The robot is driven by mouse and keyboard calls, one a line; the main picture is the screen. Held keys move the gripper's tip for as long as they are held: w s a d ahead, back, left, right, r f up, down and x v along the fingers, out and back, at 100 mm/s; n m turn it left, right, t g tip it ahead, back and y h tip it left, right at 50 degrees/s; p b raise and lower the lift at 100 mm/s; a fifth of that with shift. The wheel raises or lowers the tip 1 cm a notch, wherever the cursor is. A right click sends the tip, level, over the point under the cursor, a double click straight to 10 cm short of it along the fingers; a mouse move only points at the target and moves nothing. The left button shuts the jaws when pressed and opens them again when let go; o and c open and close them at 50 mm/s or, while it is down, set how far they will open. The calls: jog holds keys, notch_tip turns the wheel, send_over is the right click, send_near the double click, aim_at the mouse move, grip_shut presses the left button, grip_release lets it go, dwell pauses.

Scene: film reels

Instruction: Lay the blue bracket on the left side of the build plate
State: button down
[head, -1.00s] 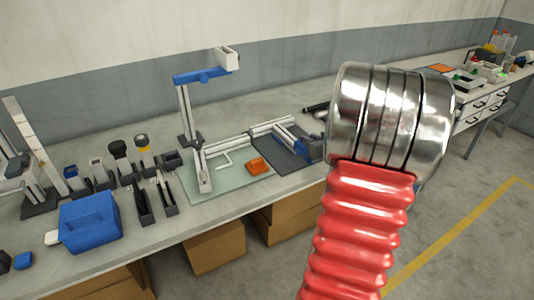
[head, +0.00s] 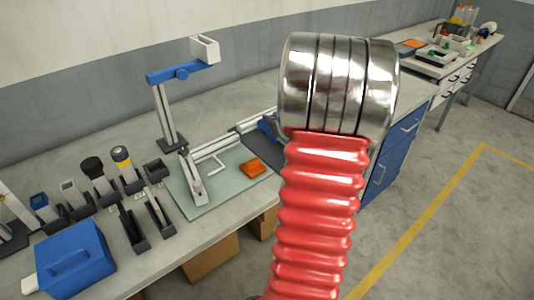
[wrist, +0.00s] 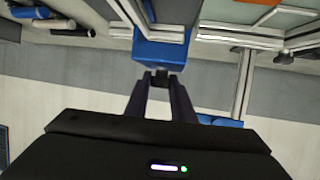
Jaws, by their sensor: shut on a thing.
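My gripper (wrist: 160,78) shows in the wrist view, with two dark fingers nearly closed at their tips. A blue piece (wrist: 160,50), which looks like the blue bracket, is at the fingertips. The fingers hide part of it, and its full shape does not show. In the head view, the gripper is hidden behind my red and metal arm. A pale green plate (head: 197,202), which looks like the build plate, lies on the bench left of my arm. An orange piece (head: 253,168) and a thin white outline piece (head: 217,166) lie on it.
A dark mat (head: 262,147) with a blue part is partly behind my arm. A blue-armed stand (head: 170,115) rises behind.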

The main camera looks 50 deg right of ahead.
notch_tip(320, 180, down, 6)
dwell(0.7)
jog(key=shift+f, duration=0.2)
jog(key=shift+f, duration=1.8)
jog(key=shift+f, duration=0.1)
jog(key=c, duration=1.5)
grip_release()
jog(key=v, duration=1.2)
